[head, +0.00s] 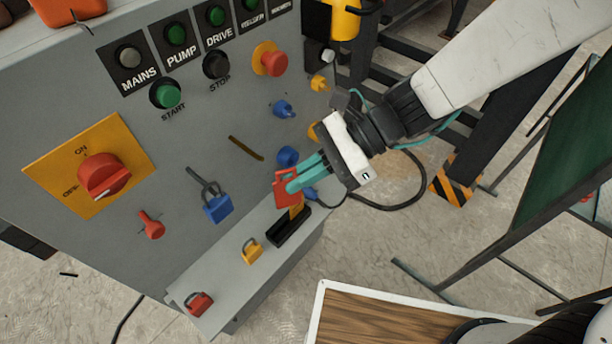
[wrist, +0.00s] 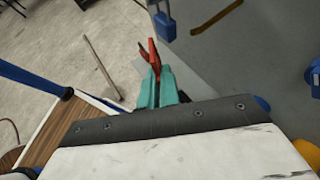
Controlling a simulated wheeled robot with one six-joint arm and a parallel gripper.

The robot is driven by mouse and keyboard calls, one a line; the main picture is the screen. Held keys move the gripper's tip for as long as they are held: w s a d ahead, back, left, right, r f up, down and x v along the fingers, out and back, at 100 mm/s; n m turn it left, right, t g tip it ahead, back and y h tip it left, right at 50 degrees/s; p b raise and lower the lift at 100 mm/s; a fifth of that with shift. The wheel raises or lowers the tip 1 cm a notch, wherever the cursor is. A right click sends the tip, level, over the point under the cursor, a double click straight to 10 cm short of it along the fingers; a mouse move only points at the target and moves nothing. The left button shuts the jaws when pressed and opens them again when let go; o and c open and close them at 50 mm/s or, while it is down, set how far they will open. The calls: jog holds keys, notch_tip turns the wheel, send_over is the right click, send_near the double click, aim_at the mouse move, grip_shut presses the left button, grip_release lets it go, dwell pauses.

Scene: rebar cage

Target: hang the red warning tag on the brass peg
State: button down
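The red warning tag (head: 283,190) is held between the teal fingertips of my gripper (head: 292,186), above the shelf at the foot of the grey panel. In the wrist view the red tag (wrist: 154,52) shows nearly edge-on, sticking out beyond the closed teal fingers (wrist: 160,84). The brass peg (head: 246,148) looks like a thin bar on the panel, up and left of my gripper and apart from the tag. The peg also shows at the top right of the wrist view (wrist: 216,18). Nothing hangs on the visible part of the peg.
A blue padlock (head: 217,207) hangs on a grey bar left of the tag. A black holder (head: 289,228) with a yellow piece stands below the tag. Yellow (head: 252,251) and red (head: 199,303) padlocks lie on the shelf. Blue plugs (head: 287,156) project near my gripper.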

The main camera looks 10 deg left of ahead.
jog(key=w+a+f, duration=0.1)
jog(key=w+a, duration=0.2)
jog(key=a, duration=0.4)
jog(key=shift+w+a, duration=0.15)
jog(key=shift+w, duration=0.15)
dwell(0.5)
dwell(0.6)
jog(key=c, duration=1.6)
grip_release()
jog(key=shift+o, duration=0.2)
